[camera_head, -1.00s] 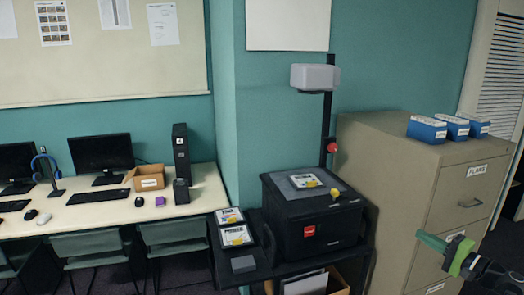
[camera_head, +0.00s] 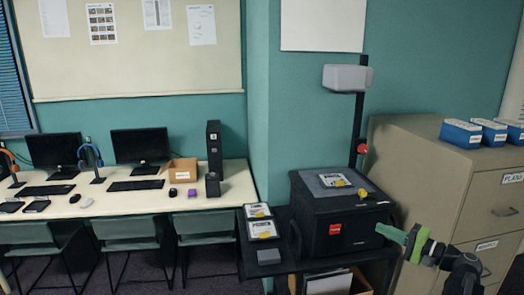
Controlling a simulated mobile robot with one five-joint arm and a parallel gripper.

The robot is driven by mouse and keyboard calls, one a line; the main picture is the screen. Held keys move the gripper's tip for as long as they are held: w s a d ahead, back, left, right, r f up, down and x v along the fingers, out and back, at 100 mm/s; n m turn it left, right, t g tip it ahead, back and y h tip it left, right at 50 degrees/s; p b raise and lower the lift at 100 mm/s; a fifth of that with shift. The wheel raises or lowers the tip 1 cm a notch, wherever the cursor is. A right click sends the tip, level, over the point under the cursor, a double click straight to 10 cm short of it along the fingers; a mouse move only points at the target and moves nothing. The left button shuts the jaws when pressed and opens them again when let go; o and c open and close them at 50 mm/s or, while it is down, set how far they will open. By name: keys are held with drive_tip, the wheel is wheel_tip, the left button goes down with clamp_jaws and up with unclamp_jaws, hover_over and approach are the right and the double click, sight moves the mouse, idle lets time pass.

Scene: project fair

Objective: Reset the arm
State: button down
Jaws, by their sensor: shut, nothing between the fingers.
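My gripper (camera_head: 393,235) shows at the lower right of the head view, with green fingers pointing left. It is shut with nothing held. My arm (camera_head: 455,262) runs from it to the lower right corner. In the picture the fingertips overlap the right side of the black box-shaped machine (camera_head: 320,235); I cannot tell whether they touch it. The tan filing cabinet (camera_head: 460,190) stands behind and to the right of the arm.
Blue boxes (camera_head: 460,134) sit on the cabinet. A black cart (camera_head: 285,268) carries the machine and labelled cards (camera_head: 262,230). A grey projector head (camera_head: 345,78) stands on a post above. At left, a desk (camera_head: 125,195) holds monitors, with chairs (camera_head: 125,232) in front.

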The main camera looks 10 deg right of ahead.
drive_tip(key=w+a+f+n+g+y, duration=0.1)
drive_tip(key=w+a+f+n+g, duration=0.2)
drive_tip(key=a, duration=0.8)
drive_tip(key=w+a+f+n+g+y, duration=0.15)
drive_tip(key=w+a, duration=0.35)
drive_tip(key=a, duration=0.5)
drive_tip(key=s+a+f+n+g, duration=0.1)
drive_tip(key=a+f+n+g, duration=0.2)
drive_tip(key=a, duration=0.7)
drive_tip(key=s+a+f+n+g, duration=0.1)
drive_tip(key=a+f+g, duration=0.4)
drive_tip(key=a, duration=0.4)
drive_tip(key=s+a+f+n+g+h, duration=0.2)
drive_tip(key=s+a+f+h, duration=0.2)
drive_tip(key=a+f, duration=0.25)
drive_tip(key=s+d+f+n+h, duration=0.1)
drive_tip(key=s+d+f+h, duration=0.3)
drive_tip(key=d+h, duration=0.3)
drive_tip(key=shift+s+d+f+g, duration=0.25)
drive_tip(key=shift+d+g, duration=0.2)
drive_tip(key=shift+d, duration=0.15)
drive_tip(key=shift+n, duration=0.25)
drive_tip(key=c, duration=2.1)
unclamp_jaws()
drive_tip(key=shift+c, duration=0.2)
